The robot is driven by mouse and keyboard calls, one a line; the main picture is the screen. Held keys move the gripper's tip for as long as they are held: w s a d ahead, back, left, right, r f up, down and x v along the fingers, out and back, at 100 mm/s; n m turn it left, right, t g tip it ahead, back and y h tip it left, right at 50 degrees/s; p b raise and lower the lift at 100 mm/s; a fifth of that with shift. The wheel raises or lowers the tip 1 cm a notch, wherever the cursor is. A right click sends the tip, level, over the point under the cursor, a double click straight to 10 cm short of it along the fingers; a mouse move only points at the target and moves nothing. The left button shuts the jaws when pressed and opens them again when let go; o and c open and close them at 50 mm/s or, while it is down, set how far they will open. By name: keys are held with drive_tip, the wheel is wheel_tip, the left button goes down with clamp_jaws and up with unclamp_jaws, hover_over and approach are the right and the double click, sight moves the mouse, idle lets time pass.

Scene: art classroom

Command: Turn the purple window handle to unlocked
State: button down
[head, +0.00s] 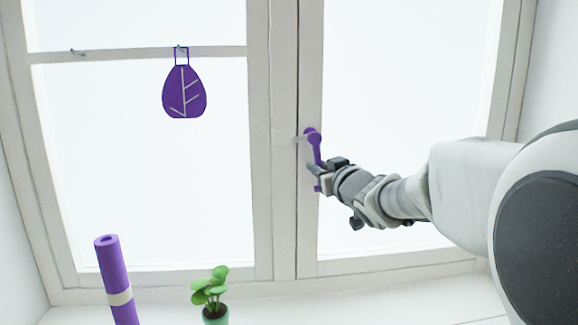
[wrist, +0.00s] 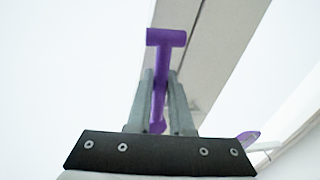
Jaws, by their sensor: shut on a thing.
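The purple window handle (head: 316,150) is on the frame between the two window panes in the head view. Its round pivot is at the top and its lever points down, tilted slightly right. My gripper (head: 314,175) is at the lower part of the lever, coming from the right. In the wrist view, the handle (wrist: 165,38) shows as a purple bar with a cross-piece, and its shaft runs between the two grey fingers of my gripper (wrist: 161,100). The fingers are shut on the lever. The fingers hide part of the lever in the head view.
A purple leaf-shaped hanging (head: 184,92) hangs from a hook on the left window's crossbar. A purple roll (head: 117,280) with a pale band and a potted green plant (head: 212,290) stand at the lower left by the sill (head: 300,310). The window frame surrounds the handle.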

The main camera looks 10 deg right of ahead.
drive_tip(key=d+n, duration=0.1)
drive_tip(key=n, duration=0.1)
drive_tip(key=d+r+n+p, duration=0.1)
drive_tip(key=n, duration=0.1)
drive_tip(key=shift+d+r+g+h+p, duration=0.1)
drive_tip(key=shift+d+g+h+p, duration=0.2)
drive_tip(key=shift+h, duration=0.1)
drive_tip(key=shift+d+r+n+g+h+p, duration=0.15)
drive_tip(key=shift+d+r+n+h+p, duration=0.25)
drive_tip(key=shift+r+n, duration=0.9)
drive_tip(key=shift+d+r+n+g+h+p, duration=0.1)
drive_tip(key=shift+d+r+n+h+p, duration=0.3)
drive_tip(key=shift+n, duration=1.55)
drive_tip(key=shift+d+r+n+g+h+p, duration=0.2)
drive_tip(key=shift+d+r+n+h, duration=0.55)
drive_tip(key=shift+n, duration=0.9)
drive_tip(key=shift+a+r+y, duration=0.15)
drive_tip(key=shift+r+y, duration=0.1)
drive_tip(key=shift+r, duration=0.05)
drive_tip(key=c, duration=0.8)
unclamp_jaws()
